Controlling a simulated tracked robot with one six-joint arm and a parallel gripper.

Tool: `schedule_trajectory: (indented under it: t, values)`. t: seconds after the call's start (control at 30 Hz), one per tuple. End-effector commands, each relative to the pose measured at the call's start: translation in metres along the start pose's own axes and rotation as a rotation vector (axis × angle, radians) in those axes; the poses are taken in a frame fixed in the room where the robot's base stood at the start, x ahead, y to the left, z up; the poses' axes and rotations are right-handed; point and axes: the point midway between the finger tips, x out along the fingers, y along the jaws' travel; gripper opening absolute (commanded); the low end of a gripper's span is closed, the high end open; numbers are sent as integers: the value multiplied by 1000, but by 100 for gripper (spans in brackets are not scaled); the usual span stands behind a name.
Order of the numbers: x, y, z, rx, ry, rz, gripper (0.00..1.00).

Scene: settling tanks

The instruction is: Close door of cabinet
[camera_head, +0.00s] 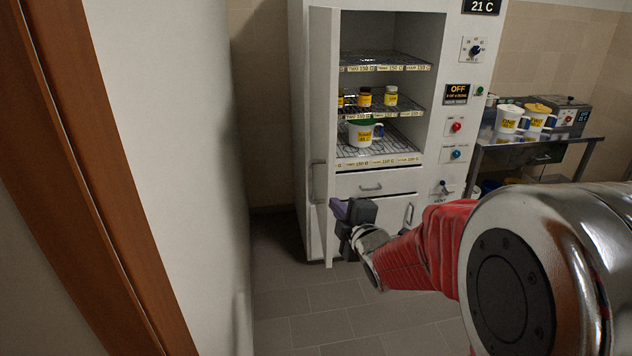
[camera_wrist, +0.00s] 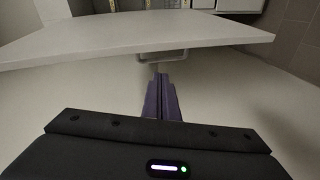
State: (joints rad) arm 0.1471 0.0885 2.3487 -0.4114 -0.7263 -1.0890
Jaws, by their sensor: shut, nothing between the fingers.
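The white cabinet (camera_head: 303,40) stands ahead in the head view, its upper compartment open to view. Its tall door (camera_head: 323,110) is swung open on the left side, seen nearly edge-on. A handle (camera_head: 318,182) sits low on the door's left face. In the wrist view the door (camera_wrist: 140,36) spans the top as a pale slab, with a handle (camera_wrist: 163,56) just beyond my fingertips. My gripper (camera_head: 338,208) is shut and empty, close to the door's lower part; its purple fingers also show in the wrist view (camera_wrist: 161,90). I cannot tell whether they touch the door or handle.
Wire shelves (camera_head: 385,62) inside the cabinet hold small jars and a white jug (camera_head: 360,133). A drawer (camera_head: 378,183) is below. A metal bench (camera_head: 540,150) with jugs stands right. A pale wall (camera_head: 170,130) is close on the left. Floor (camera_head: 300,310) between is clear.

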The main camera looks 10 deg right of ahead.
Motion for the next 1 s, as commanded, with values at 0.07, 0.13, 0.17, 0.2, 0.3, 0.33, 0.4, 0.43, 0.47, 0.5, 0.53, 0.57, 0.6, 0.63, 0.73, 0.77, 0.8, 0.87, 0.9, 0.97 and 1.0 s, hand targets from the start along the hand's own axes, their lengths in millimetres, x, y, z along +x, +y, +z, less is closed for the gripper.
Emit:
schedule_trajectory:
  t: [0.07, 0.13, 0.17, 0.2, 0.3, 0.33, 0.4, 0.43, 0.47, 0.5, 0.53, 0.57, 0.6, 0.63, 0.73, 0.77, 0.8, 0.87, 0.9, 0.97, 1.0]
  values:
    - [11, -7, -1, -69, 42, 38, 0]
    - [17, -8, -4, -126, 78, 79, 0]
    - [19, -9, -5, -145, 91, 94, 0]
    - [20, -10, -7, -170, 107, 112, 0]
    - [23, -12, -10, -210, 132, 146, 0]
    - [24, -12, -11, -217, 136, 153, 0]
    - [24, -12, -12, -226, 142, 161, 0]
    - [24, -12, -12, -228, 143, 163, 0]
    - [24, -11, -12, -228, 144, 164, 0]
    - [24, -11, -12, -228, 144, 164, 0]
    - [24, -11, -12, -228, 144, 164, 0]
    - [24, -11, -12, -228, 144, 164, 0]
    - [24, -11, -12, -227, 144, 164, 0]
    - [24, -11, -12, -227, 144, 163, 0]
    - [24, -11, -12, -227, 143, 163, 0]
    - [25, -11, -12, -227, 143, 163, 0]
    - [26, -11, -13, -227, 143, 163, 0]
    - [29, -10, -13, -226, 143, 163, 0]
    - [32, -10, -14, -227, 144, 163, 0]
    - [37, -10, -14, -226, 144, 162, 0]
    - [42, -9, -15, -226, 144, 162, 0]
